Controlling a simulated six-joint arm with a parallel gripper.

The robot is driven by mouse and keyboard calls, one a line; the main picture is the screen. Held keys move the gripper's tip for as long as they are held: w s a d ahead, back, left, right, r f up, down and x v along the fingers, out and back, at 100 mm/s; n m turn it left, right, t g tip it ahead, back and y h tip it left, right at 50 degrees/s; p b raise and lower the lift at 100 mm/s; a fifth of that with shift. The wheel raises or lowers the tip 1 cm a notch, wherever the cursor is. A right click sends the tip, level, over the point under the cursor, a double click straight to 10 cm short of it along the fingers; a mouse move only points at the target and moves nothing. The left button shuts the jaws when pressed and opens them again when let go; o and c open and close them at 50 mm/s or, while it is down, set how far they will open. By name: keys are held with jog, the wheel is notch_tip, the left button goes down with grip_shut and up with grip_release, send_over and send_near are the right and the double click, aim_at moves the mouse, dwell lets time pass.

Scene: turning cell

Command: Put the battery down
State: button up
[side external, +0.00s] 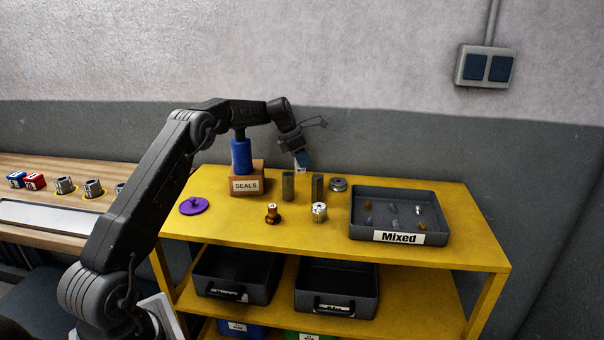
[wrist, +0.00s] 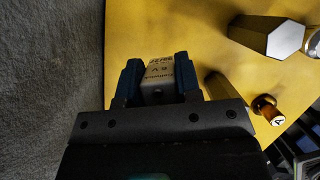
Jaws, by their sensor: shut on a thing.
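My gripper (side external: 302,160) is over the back part of the yellow table (side external: 400,257), behind the two grey hexagonal bars. In the wrist view its blue jaws (wrist: 160,78) are shut on the battery (wrist: 159,70), a pale block with dark print that includes "6 V". The battery's sides are hidden by the jaws. In the side view only a small pale part of the battery (side external: 300,170) shows under the jaws. I cannot tell whether it touches the table top.
Hexagonal bars (side external: 288,187) (side external: 317,187) stand near the gripper, with a grey ring (side external: 338,184) to their right. A SEALS box (side external: 246,185) and blue cylinder (side external: 241,156) stand left. A brass piece (side external: 272,213), silver piece (side external: 319,211) and Mixed tray (side external: 440,238) are nearer the front.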

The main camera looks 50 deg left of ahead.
aim_at(302, 171)
jog(key=shift+f, duration=2.15)
jog(key=shift+f, duration=0.15)
jog(key=o, duration=1)
jog(key=shift+c, duration=0.2)
